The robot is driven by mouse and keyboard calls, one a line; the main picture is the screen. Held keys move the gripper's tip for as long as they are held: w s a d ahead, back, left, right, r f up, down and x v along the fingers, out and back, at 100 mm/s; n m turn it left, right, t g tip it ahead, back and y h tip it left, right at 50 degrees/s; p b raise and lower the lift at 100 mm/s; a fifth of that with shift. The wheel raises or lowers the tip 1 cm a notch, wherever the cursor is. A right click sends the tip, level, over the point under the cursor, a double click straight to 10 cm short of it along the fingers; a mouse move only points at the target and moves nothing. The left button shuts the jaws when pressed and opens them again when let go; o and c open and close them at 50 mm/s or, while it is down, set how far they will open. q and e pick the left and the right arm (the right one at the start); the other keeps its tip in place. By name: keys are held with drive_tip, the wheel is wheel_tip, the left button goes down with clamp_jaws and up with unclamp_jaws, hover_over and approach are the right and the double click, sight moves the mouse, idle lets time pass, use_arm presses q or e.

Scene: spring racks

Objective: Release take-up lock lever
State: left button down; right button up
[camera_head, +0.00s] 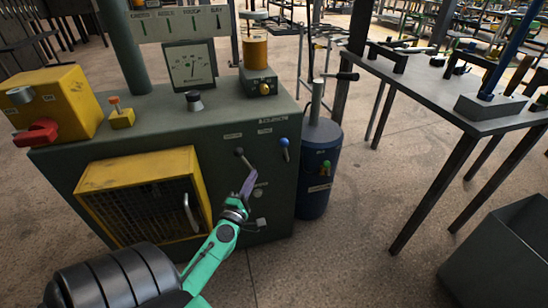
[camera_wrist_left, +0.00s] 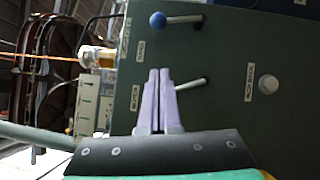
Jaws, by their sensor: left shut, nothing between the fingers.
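Two levers stick out of the green machine's front panel. One has a blue knob (camera_head: 284,143) and shows at the top of the wrist view (camera_wrist_left: 158,20). The other has a dark knob (camera_head: 239,152); in the wrist view its pale shaft (camera_wrist_left: 192,83) shows beside my fingers, its knob end hidden behind them. I cannot read which label names the take-up lock. My left gripper (camera_head: 250,182) has its purple fingers together and empty, just below the dark-knobbed lever. It also shows in the wrist view (camera_wrist_left: 158,88). I cannot tell whether it touches that lever. My right gripper is not in view.
The green machine (camera_head: 130,135) carries a yellow mesh guard (camera_head: 140,168), a yellow box with a red handle (camera_head: 38,132) and a gauge (camera_head: 190,66). A pale knob (camera_wrist_left: 268,84) sits below the levers. A blue cylinder (camera_head: 313,195) stands right of it. A dark table (camera_head: 420,95) is farther right.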

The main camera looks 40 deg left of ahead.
sight(283, 142)
use_arm(q)
drive_tip(key=w+d+p+x, duration=0.1)
drive_tip(key=d+p+x, duration=0.1)
drive_tip(key=x, duration=1)
drive_tip(key=shift+w+d+r, duration=0.25)
drive_tip(key=shift+w, duration=0.15)
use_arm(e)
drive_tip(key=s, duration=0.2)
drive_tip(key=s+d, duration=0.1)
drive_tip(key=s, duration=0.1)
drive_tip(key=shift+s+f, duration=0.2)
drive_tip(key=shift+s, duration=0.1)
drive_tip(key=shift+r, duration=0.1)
